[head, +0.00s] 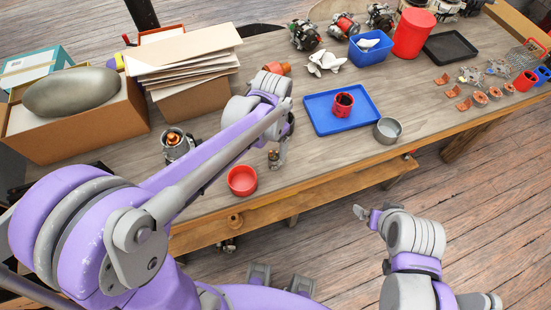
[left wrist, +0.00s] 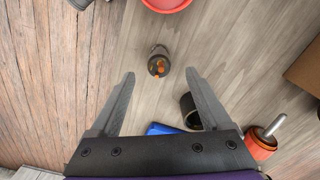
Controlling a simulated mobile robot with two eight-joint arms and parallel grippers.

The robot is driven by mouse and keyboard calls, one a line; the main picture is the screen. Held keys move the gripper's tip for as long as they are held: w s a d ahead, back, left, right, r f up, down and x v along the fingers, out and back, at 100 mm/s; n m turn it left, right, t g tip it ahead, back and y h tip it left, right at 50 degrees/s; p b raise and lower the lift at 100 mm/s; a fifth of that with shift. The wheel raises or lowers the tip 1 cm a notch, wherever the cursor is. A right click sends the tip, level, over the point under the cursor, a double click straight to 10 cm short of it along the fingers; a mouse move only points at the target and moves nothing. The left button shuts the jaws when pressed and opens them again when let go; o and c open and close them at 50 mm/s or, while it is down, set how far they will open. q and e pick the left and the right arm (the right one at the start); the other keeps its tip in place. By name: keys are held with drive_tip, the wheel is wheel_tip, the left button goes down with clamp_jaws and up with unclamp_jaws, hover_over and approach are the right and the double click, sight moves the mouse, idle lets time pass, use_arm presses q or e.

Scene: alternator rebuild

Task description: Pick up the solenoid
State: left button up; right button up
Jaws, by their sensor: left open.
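The solenoid looks like a small dark metal cylinder with orange terminals. It stands on the wooden bench in the left wrist view (left wrist: 158,62), in line with the gap between the fingertips. In the head view the solenoid (head: 274,159) shows beside a red bowl (head: 242,180). My left gripper (left wrist: 160,73) is open and empty, its two fingers on either side of the solenoid's line and seemingly above it. In the head view my left forearm and wrist hide most of that gripper.
A dark ring-shaped part (left wrist: 190,110) stands near one finger. Cardboard boxes (head: 98,135) fill the left end.

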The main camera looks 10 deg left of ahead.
sight(274, 154)
use_arm(q)
wheel_tip(274, 154, down, 7)
drive_tip(key=shift+w+d+f, duration=0.1)
drive_tip(key=shift+w+d, duration=0.05)
clamp_jaws()
idle(0.6)
